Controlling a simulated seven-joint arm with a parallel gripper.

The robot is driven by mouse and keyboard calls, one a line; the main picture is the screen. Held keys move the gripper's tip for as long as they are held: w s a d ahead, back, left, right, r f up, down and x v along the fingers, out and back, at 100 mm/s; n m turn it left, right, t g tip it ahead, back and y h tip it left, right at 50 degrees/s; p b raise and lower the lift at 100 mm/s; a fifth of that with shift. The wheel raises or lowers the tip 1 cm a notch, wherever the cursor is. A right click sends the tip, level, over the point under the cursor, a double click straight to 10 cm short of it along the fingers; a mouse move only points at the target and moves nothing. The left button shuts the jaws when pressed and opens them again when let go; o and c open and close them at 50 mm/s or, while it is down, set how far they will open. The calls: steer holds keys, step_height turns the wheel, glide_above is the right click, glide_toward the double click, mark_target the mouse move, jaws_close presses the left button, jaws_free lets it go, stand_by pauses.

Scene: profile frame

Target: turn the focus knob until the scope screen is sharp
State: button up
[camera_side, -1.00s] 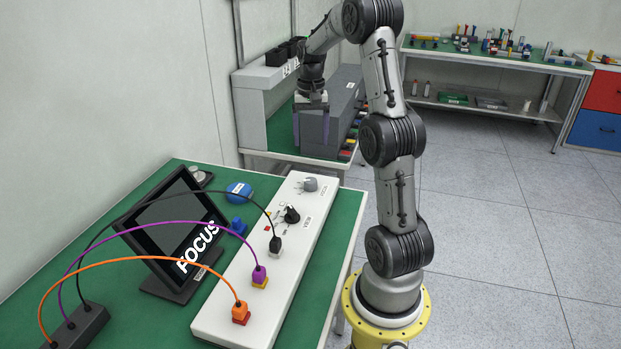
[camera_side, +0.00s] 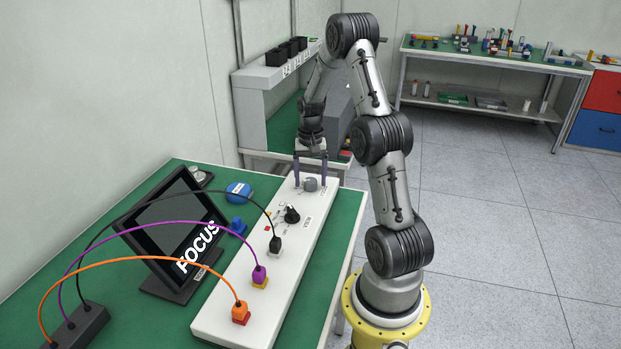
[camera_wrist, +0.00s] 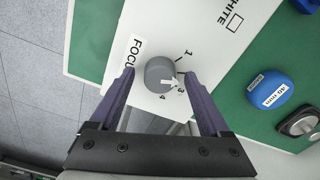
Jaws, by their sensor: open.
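The focus knob (camera_wrist: 160,75) is a grey round knob with a white arrow, on the end of a white panel (camera_side: 225,310). In the wrist view its arrow points right, close to the 3, and a FOCUS label is beside it. In the side view the knob (camera_side: 311,184) sits at the panel's far end. My gripper (camera_side: 310,183) is open, with its purple fingers on either side of the knob. The wrist view shows gaps between the fingers (camera_wrist: 160,82) and the knob. The scope screen (camera_side: 180,225) is tilted, dark, marked FOCUS; its picture cannot be made out.
A black knob (camera_side: 292,214) sits nearer on the panel. Black, purple (camera_side: 259,276) and orange (camera_side: 240,312) plugs with cables arch from the panel to a black box (camera_side: 80,328). A blue round case (camera_side: 239,190) lies left of the panel.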

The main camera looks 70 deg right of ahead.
jaws_close()
stand_by(0.4)
steer(key=shift+m, duration=0.3)
steer(key=m, duration=0.3)
steer(key=shift+m, duration=2)
jaws_free()
